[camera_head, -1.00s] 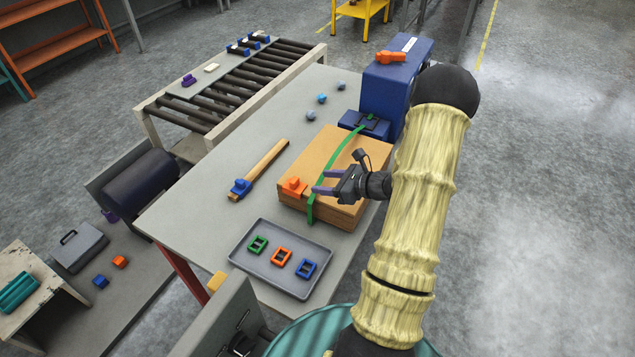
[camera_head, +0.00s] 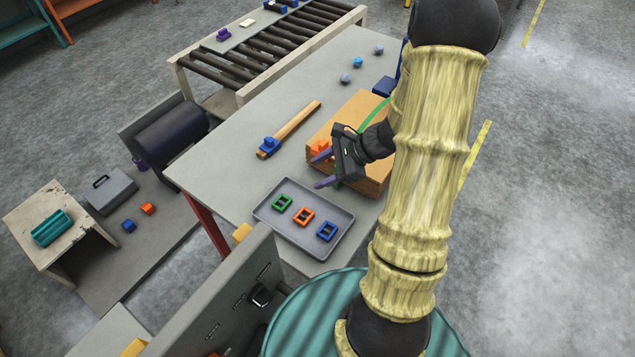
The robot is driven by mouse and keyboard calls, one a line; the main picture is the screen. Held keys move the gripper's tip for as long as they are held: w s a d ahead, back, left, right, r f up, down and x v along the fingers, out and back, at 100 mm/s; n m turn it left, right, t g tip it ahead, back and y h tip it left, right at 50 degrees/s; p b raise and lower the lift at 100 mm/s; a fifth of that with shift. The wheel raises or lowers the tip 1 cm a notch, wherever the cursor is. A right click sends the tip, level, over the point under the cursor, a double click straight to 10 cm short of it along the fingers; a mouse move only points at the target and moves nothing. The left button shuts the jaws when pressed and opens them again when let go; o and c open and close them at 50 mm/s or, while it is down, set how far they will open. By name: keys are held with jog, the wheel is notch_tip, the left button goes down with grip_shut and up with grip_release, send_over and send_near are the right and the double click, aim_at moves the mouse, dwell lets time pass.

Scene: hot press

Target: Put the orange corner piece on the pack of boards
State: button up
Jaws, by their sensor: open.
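The orange corner piece (camera_head: 319,147) sits on the near left corner of the pack of boards (camera_head: 358,112), partly hidden behind my gripper. The pack is a light brown wooden block on the grey table, with a green strap (camera_head: 372,112) across it. My gripper (camera_head: 322,169) is open, with its two purple fingers pointing left over the near end of the pack. The upper finger overlaps the orange piece in the picture; I cannot tell whether they touch. My arm hides the right part of the pack.
A grey tray (camera_head: 262,213) with green, orange and blue frames lies in front of the pack. A wooden bar (camera_head: 297,124) with a blue piece (camera_head: 269,147) lies to its left. Another orange piece (camera_head: 147,208) is at lower left, beside a blue one. The table's left part is clear.

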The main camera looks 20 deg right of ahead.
jog(key=s+a+r+n+h, duration=0.3)
jog(key=s+r+n+h, duration=0.1)
jog(key=n, duration=0.6)
jog(key=s+a+r+n+g+h, duration=0.1)
jog(key=s+a+r+n+h, duration=0.2)
jog(key=n, duration=0.7)
jog(key=s+r+h, duration=0.1)
jog(key=s, duration=0.1)
jog(key=shift+s+h, duration=0.35)
jog(key=shift+h, duration=0.05)
jog(key=shift+c, duration=0.4)
jog(key=shift+c, duration=1.3)
